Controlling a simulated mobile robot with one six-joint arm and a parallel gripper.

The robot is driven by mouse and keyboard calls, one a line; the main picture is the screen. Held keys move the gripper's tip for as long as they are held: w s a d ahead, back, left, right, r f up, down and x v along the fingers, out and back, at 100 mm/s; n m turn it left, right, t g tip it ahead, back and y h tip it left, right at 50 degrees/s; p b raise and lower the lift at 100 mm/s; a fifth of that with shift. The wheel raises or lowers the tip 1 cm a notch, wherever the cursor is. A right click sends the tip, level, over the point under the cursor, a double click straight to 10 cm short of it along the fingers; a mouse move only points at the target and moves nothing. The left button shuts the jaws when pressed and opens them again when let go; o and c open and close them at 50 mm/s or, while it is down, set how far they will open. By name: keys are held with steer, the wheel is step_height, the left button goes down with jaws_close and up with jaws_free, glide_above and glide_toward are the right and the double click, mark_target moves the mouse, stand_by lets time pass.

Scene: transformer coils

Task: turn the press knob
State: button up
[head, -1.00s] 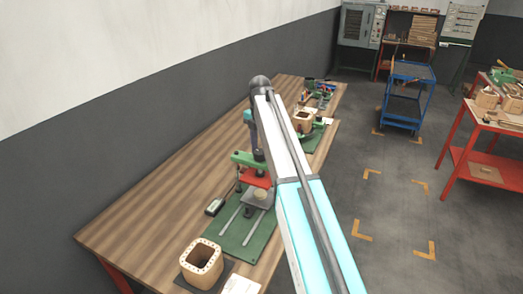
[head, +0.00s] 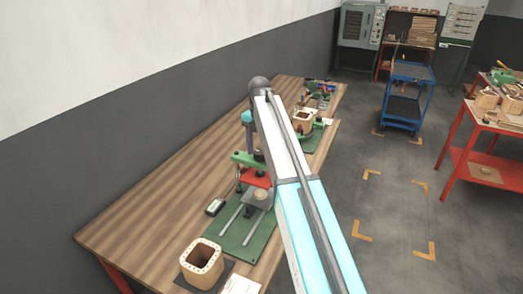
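The press stands on a green base plate (head: 228,239) with two metal rails on the wooden table. It has a green top bar (head: 242,158), a red block (head: 255,179) below it and a grey block on the rails. A dark round knob (head: 259,155) shows on top of the press, partly beside my arm. My gripper (head: 250,142) hangs at the end of my wrist, just above and behind the press top as seen here. It is small and partly hidden, and its fingers cannot be made out. I cannot tell if it touches the knob.
A hollow wooden coil former (head: 202,262) stands at the table's near end. A small meter (head: 215,207) lies left of the press. Another wooden former (head: 303,122) and small tools are farther along. The table's left side is clear. A blue cart (head: 402,95) stands on the floor.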

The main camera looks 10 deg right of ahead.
mark_target(260, 152)
steer(key=shift+w+d, duration=0.1)
steer(key=shift+w, duration=0.05)
steer(key=shift+r, duration=0.2)
steer(key=shift+w+r, duration=0.1)
steer(key=shift+r, duration=0.4)
step_height(260, 152, up, 12)
steer(key=b, duration=0.4)
steer(key=shift+r, duration=0.25)
